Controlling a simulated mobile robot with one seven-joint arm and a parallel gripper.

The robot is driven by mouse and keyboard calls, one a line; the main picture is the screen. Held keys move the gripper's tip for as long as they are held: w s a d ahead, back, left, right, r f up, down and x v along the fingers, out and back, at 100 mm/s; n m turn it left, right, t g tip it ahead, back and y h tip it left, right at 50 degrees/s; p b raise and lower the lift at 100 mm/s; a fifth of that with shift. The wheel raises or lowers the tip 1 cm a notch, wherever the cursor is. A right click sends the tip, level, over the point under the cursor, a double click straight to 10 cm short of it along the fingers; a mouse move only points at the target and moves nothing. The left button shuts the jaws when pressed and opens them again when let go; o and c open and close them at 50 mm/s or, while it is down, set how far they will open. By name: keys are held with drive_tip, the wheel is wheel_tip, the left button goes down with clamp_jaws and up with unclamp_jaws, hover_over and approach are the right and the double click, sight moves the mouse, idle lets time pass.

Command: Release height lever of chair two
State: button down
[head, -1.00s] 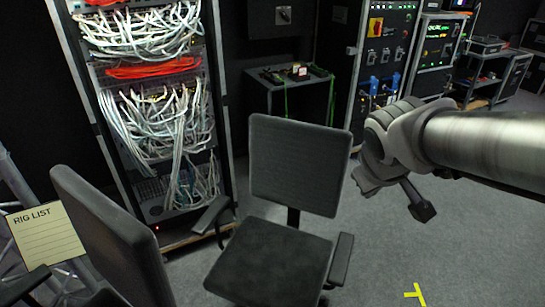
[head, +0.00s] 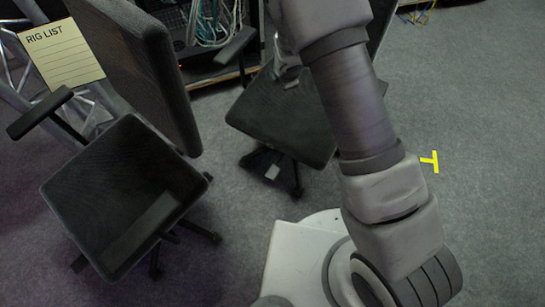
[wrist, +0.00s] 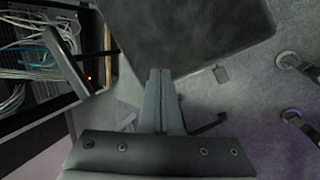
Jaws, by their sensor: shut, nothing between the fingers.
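Two dark office chairs show in the head view. The left chair (head: 120,190) has its seat and tall back in view. The middle chair (head: 283,118) is partly covered by my arm. I cannot tell from any marking which is chair two. In the wrist view a dark seat (wrist: 195,35) fills the top. The head view hides the fingers behind my arm.
A rack with bundled cables (wrist: 25,70) stands at the left of the wrist view. A yellow rig list sheet (head: 60,52) is at the head view's upper left. Yellow tape (head: 430,161) marks the grey floor at right, where it is largely clear.

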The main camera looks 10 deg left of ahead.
drive_tip(key=s+a+f+n+g+b, duration=0.15)
drive_tip(key=s+f+n, duration=0.3)
drive_tip(key=f, duration=0.65)
drive_tip(key=n+g+h+b, duration=0.1)
drive_tip(key=n+g, duration=0.2)
drive_tip(key=n, duration=0.1)
hover_over(271, 173)
wheel_tip(271, 173, down, 12)
drive_tip(key=shift+d+r+m, duration=0.15)
drive_tip(key=shift+r+m, duration=0.1)
wheel_tip(271, 173, down, 14)
drive_tip(key=b, duration=0.5)
drive_tip(key=shift+b, duration=0.35)
drive_tip(key=shift+f, duration=0.1)
